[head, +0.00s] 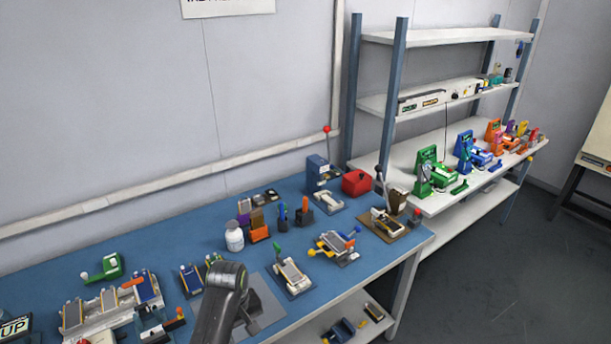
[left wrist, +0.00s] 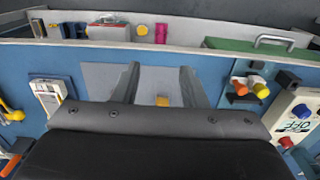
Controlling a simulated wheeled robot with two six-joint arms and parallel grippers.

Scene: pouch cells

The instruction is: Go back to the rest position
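My left gripper (left wrist: 160,85) is open in the left wrist view, its two fingers apart with no object held between them. A small yellow-orange patch (left wrist: 162,101) shows between the fingers, low near the gripper body; I cannot tell what it belongs to. In the head view my dark left arm rises from the bottom edge over the front of the blue bench (head: 170,236), beside a grey mat (head: 268,308). The arm hides part of that mat. My right gripper is in neither view.
Several small fixtures stand left of my arm, with a green-handled tool (head: 104,267) behind them. A shelf rack (head: 440,38) is at right.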

